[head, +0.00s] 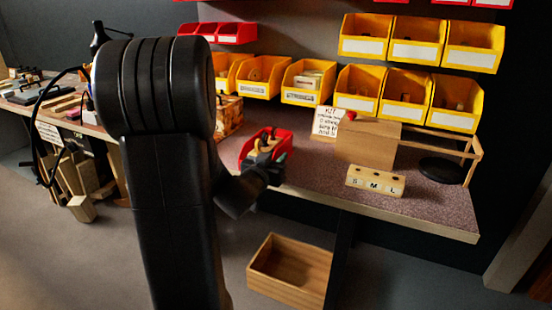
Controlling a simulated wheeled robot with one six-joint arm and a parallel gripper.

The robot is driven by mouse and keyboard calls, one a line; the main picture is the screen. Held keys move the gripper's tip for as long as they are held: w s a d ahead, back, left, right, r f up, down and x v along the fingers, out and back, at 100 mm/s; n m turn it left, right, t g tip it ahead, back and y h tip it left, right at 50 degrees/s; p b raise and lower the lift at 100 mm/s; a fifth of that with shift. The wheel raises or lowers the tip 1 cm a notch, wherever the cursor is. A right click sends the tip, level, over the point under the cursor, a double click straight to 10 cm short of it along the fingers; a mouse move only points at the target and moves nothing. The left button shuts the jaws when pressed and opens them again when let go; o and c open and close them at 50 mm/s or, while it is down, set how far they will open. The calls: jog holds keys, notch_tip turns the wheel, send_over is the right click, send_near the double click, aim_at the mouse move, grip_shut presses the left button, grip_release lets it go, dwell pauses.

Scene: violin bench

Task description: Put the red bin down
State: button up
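The red bin (284,138) is at the front left part of the bench top, with something tan inside it. My gripper (265,158) is at the near side of the bin and overlaps it in the head view. My gripper and wrist hide part of the bin's front and lower edge. The fingers are small and dark here, so I cannot tell whether they are closed on the bin's wall. I also cannot tell whether the bin's base touches the bench (325,185) or is a little above it.
A wooden block marked S M L (375,181), a wooden box (367,143), a note card (327,122) and a dark round disc (441,170) stand to the right. Yellow bins (302,82) line the back. An open wooden crate (290,270) is below the bench edge.

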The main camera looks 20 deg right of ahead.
jog(key=shift+r, duration=0.1)
jog(key=shift+r, duration=0.15)
jog(key=p+v, duration=0.2)
jog(key=v, duration=1)
